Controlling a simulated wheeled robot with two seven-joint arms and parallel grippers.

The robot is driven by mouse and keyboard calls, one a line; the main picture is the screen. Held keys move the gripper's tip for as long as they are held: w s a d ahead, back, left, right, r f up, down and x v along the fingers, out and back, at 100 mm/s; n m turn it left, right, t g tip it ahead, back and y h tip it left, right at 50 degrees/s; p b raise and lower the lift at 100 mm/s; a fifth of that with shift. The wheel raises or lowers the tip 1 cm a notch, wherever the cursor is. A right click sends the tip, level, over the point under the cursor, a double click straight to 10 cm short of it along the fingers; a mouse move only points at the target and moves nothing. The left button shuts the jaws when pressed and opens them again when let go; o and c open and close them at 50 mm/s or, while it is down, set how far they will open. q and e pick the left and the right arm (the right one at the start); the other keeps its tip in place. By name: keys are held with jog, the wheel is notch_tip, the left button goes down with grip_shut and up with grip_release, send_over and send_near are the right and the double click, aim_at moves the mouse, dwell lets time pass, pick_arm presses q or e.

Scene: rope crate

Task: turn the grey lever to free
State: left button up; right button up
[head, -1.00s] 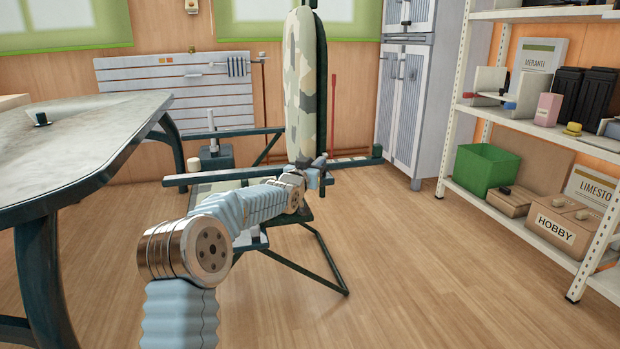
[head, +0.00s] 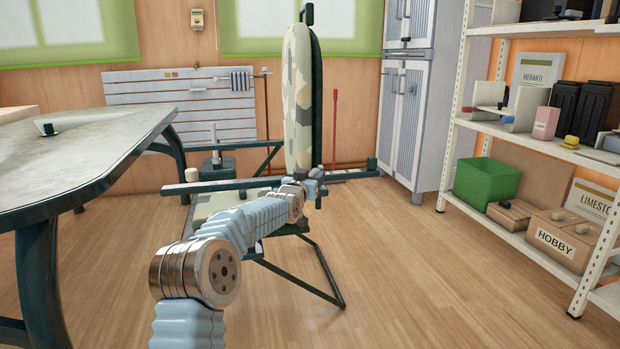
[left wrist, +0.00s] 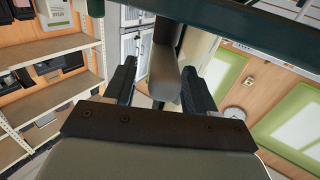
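The grey lever (left wrist: 165,78) shows in the left wrist view as a smooth grey paddle between my fingers. My left gripper (left wrist: 160,88) is open, with one finger on each side of the lever. A gap shows on the lever's left; on its right it overlaps or nearly meets the finger, and I cannot tell if they touch. In the head view my left gripper (head: 313,184) is at the foot of the upright camouflage backrest (head: 298,100) of a dark-framed chair. The lever cannot be made out there. My right gripper is not in view.
A dark green frame bar (left wrist: 250,30) crosses close above the fingers in the wrist view. A table (head: 75,150) stands at the left. A white shelf (head: 520,137) with a green crate (head: 486,183) stands at the right. The floor (head: 400,270) between is clear.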

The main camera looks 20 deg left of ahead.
pick_arm(q)
jog(key=s+d+b, duration=0.1)
jog(key=s, duration=1.2)
jog(key=shift+s+d, duration=0.3)
jog(key=shift+s, duration=0.1)
